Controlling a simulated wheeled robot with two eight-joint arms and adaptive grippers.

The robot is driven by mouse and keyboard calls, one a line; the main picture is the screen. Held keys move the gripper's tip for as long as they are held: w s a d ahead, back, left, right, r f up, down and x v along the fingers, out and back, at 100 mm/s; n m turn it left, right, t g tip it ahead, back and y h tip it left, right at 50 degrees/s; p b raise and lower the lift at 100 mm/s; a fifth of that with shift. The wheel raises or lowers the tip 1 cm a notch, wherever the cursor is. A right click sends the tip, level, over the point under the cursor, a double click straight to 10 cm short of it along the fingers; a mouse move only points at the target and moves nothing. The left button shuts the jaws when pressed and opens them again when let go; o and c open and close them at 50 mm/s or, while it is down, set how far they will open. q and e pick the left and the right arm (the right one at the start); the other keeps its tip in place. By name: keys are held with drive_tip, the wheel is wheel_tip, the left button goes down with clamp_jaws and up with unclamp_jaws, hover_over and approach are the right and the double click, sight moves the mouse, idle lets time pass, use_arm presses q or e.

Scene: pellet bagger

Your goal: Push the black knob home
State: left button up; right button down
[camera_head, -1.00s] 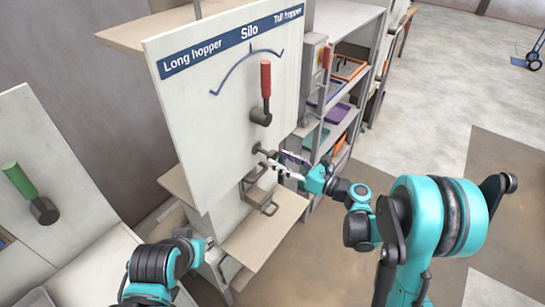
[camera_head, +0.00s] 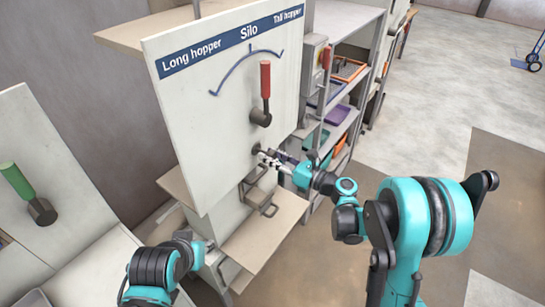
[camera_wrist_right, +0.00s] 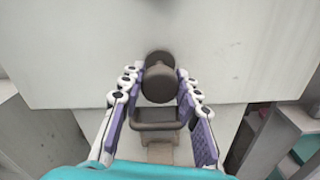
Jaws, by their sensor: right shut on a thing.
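The black knob (camera_wrist_right: 158,82) sticks out of the front of the white silo panel (camera_head: 215,130), low down and below the red-handled lever. In the right wrist view it lies between the two purple-padded fingers of my right gripper (camera_wrist_right: 159,100). In the head view my right gripper (camera_head: 267,158) is shut on the knob close to the panel, and its fingers hide most of the knob. A short dark stem shows between the knob and the panel in the wrist view. My left arm is at the lower left; its jaws cannot be made out.
The red lever (camera_head: 265,85) stands upright above the knob. A metal handle (camera_head: 262,203) and a beige shelf (camera_head: 270,230) are below it. A shelving unit with trays (camera_head: 338,115) stands to the right. A green-handled lever (camera_head: 20,185) is on the left panel.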

drive_tip(key=shift+x, duration=1.1)
drive_tip(key=shift+d+r, duration=0.1)
drive_tip(key=c, duration=1.1)
unclamp_jaws()
drive_tip(key=shift+o, duration=0.2)
drive_tip(key=shift+w+a, duration=0.1)
drive_tip(key=shift+a, duration=0.1)
drive_tip(key=v, duration=1.2)
